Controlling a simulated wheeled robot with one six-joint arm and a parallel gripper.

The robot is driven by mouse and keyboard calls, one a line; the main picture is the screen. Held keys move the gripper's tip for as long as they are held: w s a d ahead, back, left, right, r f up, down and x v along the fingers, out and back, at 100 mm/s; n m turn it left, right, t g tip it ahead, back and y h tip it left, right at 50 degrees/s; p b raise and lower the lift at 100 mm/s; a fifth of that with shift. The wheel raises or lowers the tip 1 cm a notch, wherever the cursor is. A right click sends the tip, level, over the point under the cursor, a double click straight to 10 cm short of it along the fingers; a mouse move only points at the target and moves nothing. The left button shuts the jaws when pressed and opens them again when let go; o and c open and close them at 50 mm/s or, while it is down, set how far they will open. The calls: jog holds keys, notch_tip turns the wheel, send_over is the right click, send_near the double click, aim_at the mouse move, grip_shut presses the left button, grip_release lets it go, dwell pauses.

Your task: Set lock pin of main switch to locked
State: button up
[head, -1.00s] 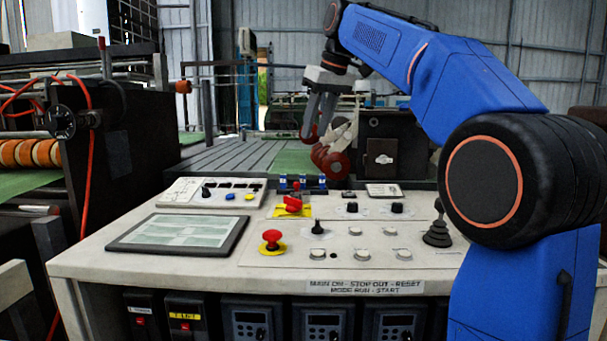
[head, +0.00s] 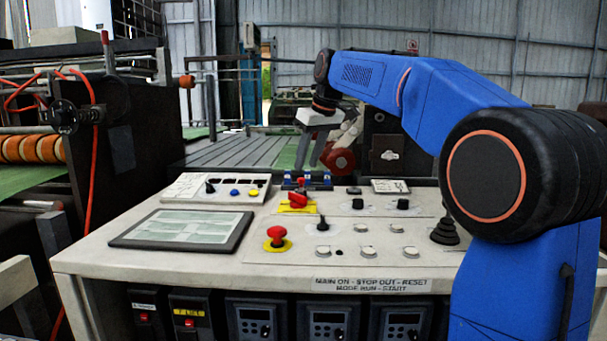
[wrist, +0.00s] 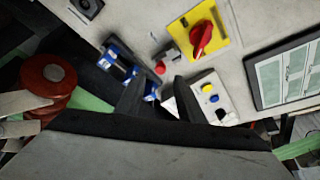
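The main switch (head: 298,199) is a red rotary handle on a yellow plate (head: 285,208), on the desk's sloping panel. In the wrist view the red handle (wrist: 201,39) lies slantwise on its yellow plate (wrist: 220,20). A small grey and red piece (wrist: 161,67) beside the plate looks like the lock pin; its setting is too small to tell. My gripper (head: 310,168) hangs above the back edge of the panel, behind the switch.
Blue-topped parts (head: 307,181) stand at the panel's back edge, close below my fingers. A red emergency button (head: 277,236), a black selector (head: 323,224) and a joystick (head: 445,228) stand up nearer the front. A flat screen (head: 180,230) lies at left. A red round part (head: 338,160) is behind.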

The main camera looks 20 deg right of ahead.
aim_at(303, 180)
jog(key=shift+x, duration=2.45)
jog(key=shift+c, duration=0.7)
